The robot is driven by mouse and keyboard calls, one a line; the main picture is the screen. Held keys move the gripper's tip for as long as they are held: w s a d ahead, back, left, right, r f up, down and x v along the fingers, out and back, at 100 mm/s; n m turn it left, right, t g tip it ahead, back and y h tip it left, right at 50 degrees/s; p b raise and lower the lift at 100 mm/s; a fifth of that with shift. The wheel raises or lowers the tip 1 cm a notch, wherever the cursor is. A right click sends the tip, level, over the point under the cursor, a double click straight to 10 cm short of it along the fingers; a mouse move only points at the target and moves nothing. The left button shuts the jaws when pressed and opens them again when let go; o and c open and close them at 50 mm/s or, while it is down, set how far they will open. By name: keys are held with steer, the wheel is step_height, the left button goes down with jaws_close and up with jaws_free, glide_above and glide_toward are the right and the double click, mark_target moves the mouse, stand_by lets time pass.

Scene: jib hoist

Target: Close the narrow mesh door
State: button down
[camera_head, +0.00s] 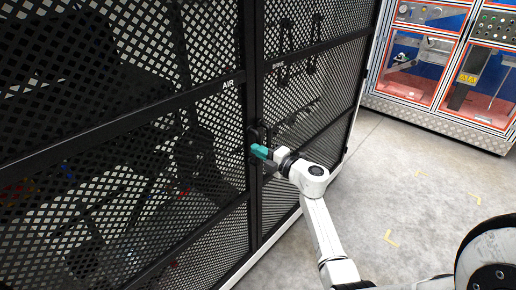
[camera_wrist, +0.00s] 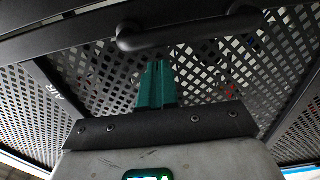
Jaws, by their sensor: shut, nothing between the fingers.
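Two black mesh panels stand side by side in the head view. The left one (camera_head: 110,120) carries the label AIR, and the right one (camera_head: 310,60) looks narrower. They meet at dark upright frame edges; I cannot tell how far any door stands open. A dark handle (camera_head: 256,134) sits near this seam; in the wrist view it is a rounded black bar (camera_wrist: 185,34) across the top. My gripper (camera_head: 260,151) has teal fingers, shut and empty, close beside the handle. The fingers (camera_wrist: 157,85) point at the mesh below the bar; contact is unclear.
Dark equipment and tools hang behind the mesh. A cabinet with orange-framed windows (camera_head: 420,60) stands at the back right. The grey concrete floor (camera_head: 400,190) between is clear, with yellow corner marks.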

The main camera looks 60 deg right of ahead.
steer(key=v, duration=0.9)
steer(key=shift+s+b, duration=0.2)
steer(key=shift+b, duration=0.1)
steer(key=shift+f, duration=0.1)
